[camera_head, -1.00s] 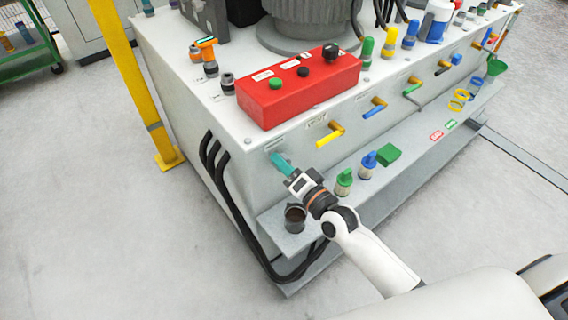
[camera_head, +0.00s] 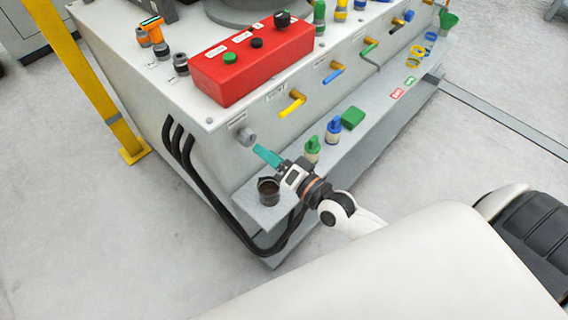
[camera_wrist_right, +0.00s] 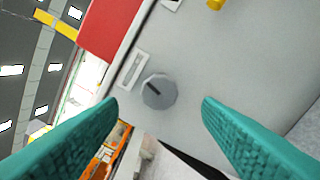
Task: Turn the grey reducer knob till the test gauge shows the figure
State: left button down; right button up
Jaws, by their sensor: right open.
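The grey reducer knob (camera_head: 246,136) sticks out of the cabinet's front face near its left corner. In the right wrist view the round grey knob (camera_wrist_right: 159,95) has a dark index line and sits beyond my fingertips. My right gripper (camera_head: 259,149), with teal fingers, is just in front of the knob and apart from it. The fingers are open, one on each side of the knob in the wrist view. An orange device with a small screen (camera_head: 151,24), perhaps the test gauge, stands on the cabinet top; its figure is unreadable. My left gripper is not in view.
A red control box (camera_head: 252,62) sits on the cabinet top above the knob. A yellow-handled valve (camera_head: 292,104) is to the knob's right. Black hoses (camera_head: 205,184) run at the left.

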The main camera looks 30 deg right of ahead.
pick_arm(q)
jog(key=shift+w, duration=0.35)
pick_arm(e)
jog(key=v, duration=0.5)
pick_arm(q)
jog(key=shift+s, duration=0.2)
